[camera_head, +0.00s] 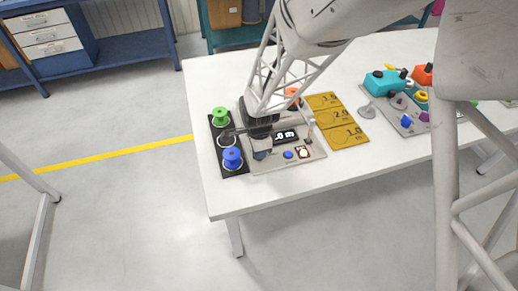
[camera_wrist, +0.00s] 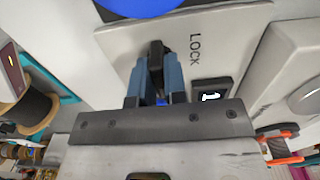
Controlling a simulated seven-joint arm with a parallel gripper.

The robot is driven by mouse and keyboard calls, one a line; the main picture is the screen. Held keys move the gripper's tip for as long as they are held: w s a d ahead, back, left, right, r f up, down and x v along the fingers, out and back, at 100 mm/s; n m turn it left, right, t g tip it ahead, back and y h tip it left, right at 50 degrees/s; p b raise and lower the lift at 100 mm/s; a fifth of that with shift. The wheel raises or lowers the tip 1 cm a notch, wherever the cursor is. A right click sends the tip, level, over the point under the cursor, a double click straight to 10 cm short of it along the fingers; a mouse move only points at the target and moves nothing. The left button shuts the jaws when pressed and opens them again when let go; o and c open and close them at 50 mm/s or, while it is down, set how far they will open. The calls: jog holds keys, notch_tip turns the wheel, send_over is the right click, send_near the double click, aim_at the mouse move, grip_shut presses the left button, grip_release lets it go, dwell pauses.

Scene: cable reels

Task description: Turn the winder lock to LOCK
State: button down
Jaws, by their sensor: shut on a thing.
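The winder panel (camera_head: 262,164) is a light grey plate on the white table. In the wrist view, the panel (camera_wrist: 118,40) carries the printed word LOCK (camera_wrist: 195,49), seen sideways. My gripper (camera_wrist: 156,75) has blue fingers, shut on a black upright lever (camera_wrist: 155,50), the winder lock's handle. The lever stands a little to one side of the word LOCK; its exact pointing is hard to tell.
A black rack (camera_head: 235,172) with a green reel (camera_head: 220,116) and a blue reel (camera_head: 232,158) stands left of the panel. An orange reel (camera_head: 291,92) is behind. Yellow numbered boards (camera_head: 336,118) lie to the right. A blue button (camera_head: 288,155) sits close to the gripper.

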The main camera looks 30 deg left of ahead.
jog(key=n, duration=0.9)
jog(key=shift+n, duration=4.7)
